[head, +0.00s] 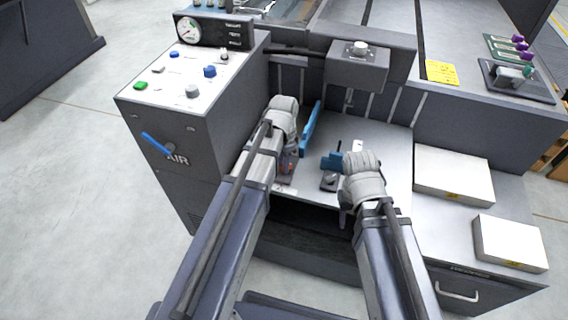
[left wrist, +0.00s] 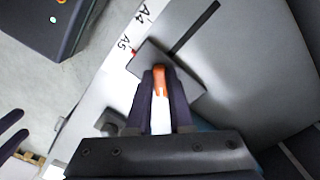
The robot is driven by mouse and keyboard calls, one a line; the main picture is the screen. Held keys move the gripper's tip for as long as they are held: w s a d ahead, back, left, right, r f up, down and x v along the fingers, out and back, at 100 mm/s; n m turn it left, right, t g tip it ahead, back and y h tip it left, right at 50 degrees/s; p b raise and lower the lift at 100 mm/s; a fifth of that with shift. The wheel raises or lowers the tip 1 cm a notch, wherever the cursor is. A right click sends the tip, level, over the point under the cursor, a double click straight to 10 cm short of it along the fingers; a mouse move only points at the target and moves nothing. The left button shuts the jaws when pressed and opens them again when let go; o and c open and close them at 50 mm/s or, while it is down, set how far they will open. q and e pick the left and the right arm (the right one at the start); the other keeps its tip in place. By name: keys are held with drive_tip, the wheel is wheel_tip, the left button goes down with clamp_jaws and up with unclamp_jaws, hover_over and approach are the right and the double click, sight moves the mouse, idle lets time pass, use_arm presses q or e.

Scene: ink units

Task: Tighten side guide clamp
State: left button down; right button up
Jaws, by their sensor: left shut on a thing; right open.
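The left side guide is a blue upright plate (head: 310,128) on the grey table of the machine. Its clamp has a dark grey base plate (left wrist: 183,68) with an orange lever (left wrist: 159,78). My left gripper (head: 287,163) is shut on this lever; in the left wrist view its fingers (left wrist: 160,100) stand on either side of it. The lever's lower part is hidden between the fingers. A second blue guide (head: 332,162) with a dark clamp base (head: 329,182) is to the right. My right gripper (head: 348,172) is open beside it, its fingers mostly hidden in the head view.
A white scale strip marked A4 and A5 (left wrist: 128,48) runs along the table edge beside the clamp. A dark slot (left wrist: 195,28) extends from the clamp plate. A control box (head: 185,75) stands at the left; white boxes (head: 452,175) lie at the right.

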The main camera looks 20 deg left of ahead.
idle(0.5)
use_arm(q)
drive_tip(key=c, duration=0.8)
unclamp_jaws()
drive_tip(key=shift+r, duration=0.1)
wheel_tip(320, 180, up, 8)
drive_tip(key=p, duration=0.8)
drive_tip(key=shift+f, duration=0.2)
